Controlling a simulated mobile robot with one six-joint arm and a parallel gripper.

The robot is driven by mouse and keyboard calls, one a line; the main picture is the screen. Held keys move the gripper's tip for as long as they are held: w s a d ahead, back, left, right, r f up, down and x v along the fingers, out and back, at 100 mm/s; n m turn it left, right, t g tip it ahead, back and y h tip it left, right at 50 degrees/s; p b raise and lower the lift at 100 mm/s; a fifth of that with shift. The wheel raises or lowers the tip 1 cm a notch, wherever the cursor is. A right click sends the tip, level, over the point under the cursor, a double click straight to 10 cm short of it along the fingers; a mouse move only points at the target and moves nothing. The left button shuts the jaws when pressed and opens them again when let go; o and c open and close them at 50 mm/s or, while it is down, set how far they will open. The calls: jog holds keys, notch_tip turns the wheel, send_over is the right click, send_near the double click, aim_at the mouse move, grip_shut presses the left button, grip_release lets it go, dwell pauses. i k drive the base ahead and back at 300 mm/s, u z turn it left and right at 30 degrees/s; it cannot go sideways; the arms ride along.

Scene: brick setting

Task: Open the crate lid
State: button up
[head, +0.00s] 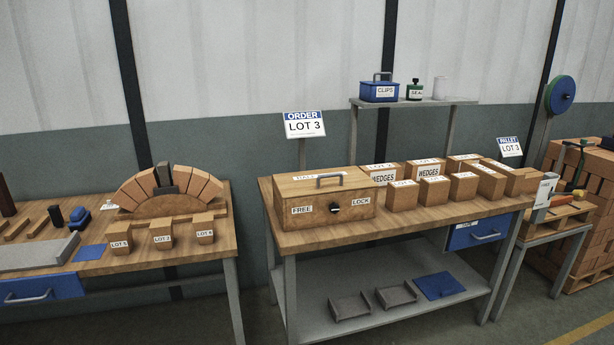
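The wooden crate (290,213) stands at the left end of the right-hand workbench in the head view. Its lid (300,187) lies flat and closed on top, with a grey bar handle (330,180) on it. The crate's front has a "FREE" label on the left, a "LOCK" label on the right, and a dark knob (334,208) between them. The way the knob points is too small to tell for certain. My gripper is not in view.
Several labelled boxes (402,196) stand close to the crate's right on the workbench (420,216). An "ORDER LOT 3" sign (304,125) rises behind the crate. A shelf (430,102) holds a blue "CLIPS" box (380,92). A gap separates the left bench (170,252).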

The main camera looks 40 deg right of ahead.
aim_at(324, 182)
jog(key=z, duration=1.15)
jog(key=i, duration=0.75)
jog(key=z, duration=0.1)
jog(key=k, duration=0.6)
